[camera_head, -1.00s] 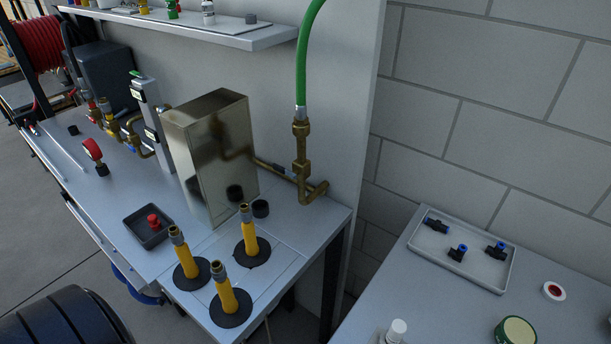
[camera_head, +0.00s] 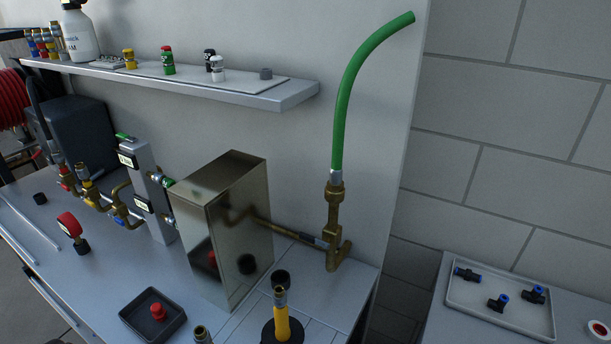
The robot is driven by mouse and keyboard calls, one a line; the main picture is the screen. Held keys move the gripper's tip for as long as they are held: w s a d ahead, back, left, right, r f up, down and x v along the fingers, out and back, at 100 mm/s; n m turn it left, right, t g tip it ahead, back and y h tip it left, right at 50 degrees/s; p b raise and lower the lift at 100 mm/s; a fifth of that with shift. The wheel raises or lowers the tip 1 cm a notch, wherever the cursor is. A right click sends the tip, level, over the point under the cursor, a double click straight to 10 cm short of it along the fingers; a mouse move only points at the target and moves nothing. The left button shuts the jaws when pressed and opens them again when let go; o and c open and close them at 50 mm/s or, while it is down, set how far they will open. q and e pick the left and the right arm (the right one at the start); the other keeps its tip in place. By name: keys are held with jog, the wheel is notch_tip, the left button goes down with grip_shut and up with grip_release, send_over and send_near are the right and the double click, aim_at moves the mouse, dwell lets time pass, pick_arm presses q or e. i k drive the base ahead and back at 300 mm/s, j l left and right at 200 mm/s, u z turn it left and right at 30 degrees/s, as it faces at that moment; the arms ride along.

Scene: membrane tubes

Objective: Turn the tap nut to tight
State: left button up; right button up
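A green hose (camera_head: 350,90) runs down to a silver ferrule and an upright brass tap fitting (camera_head: 333,225) at the back right of the bench. A wider brass nut-like collar (camera_head: 334,192) sits just below the ferrule. I cannot tell from here whether it is tight or loose, or whether it is the named tap nut. A brass pipe (camera_head: 275,228) links the fitting to the shiny metal box (camera_head: 228,225). Neither of my grippers shows in this view.
A yellow-handled tube (camera_head: 282,318) stands upright near the bench front, with a black cap (camera_head: 280,278) behind it. A black tray (camera_head: 150,315) holds a red knob. A shelf (camera_head: 290,97) overhangs the back. A second table at right bears a grey tray (camera_head: 470,300) with several black-and-blue fittings.

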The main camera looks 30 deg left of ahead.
aim_at(332, 197)
jog(key=j+z, duration=0.1)
jog(key=j, duration=0.4)
jog(key=k+j+z, duration=0.1)
jog(key=j, duration=0.4)
jog(key=k+j+z, duration=0.1)
jog(key=j, duration=0.4)
jog(key=k+j+z, duration=0.1)
jog(key=j, duration=0.4)
